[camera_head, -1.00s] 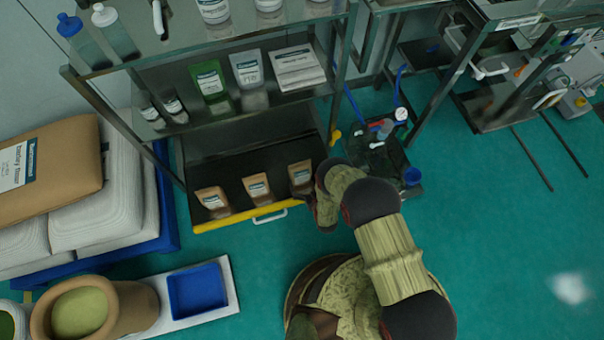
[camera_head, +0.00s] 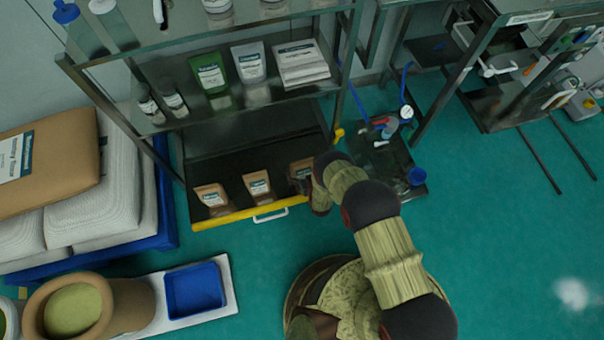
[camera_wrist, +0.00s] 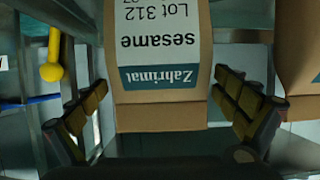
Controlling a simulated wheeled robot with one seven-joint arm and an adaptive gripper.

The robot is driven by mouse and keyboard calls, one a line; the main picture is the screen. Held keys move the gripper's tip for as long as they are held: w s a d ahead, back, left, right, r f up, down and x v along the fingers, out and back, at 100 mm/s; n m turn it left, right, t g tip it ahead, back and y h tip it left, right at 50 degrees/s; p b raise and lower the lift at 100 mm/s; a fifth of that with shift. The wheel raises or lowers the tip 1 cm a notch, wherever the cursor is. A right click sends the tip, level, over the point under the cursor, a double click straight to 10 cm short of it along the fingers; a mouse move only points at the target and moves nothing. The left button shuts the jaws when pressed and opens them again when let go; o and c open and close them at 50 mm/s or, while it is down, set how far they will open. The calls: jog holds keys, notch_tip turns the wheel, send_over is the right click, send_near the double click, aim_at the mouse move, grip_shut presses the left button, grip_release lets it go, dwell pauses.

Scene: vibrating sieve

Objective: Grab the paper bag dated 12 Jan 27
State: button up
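Three brown paper bags stand in a row on the bottom shelf in the head view: a left bag (camera_head: 211,197), a middle bag (camera_head: 257,185) and a right bag (camera_head: 302,168). My gripper (camera_head: 303,187) is at the right bag and partly hides it. In the wrist view, my open gripper (camera_wrist: 165,108) has one finger on each side of a bag (camera_wrist: 160,60), with gaps visible. Its upside-down label reads "Zahrimai", "sesame", "Lot 312", and a line cut off at the frame edge ending in "27". The full date is not readable.
Another bag (camera_wrist: 298,60) is close to the right finger in the wrist view. Upper shelves hold bottles and pouches. A cart (camera_head: 385,160) with tools stands to the right.

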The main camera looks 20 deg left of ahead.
jog(key=shift+c, duration=1.2)
jog(key=c, duration=1.6)
jog(key=shift+c, duration=0.6)
jog(key=shift+r, duration=0.15)
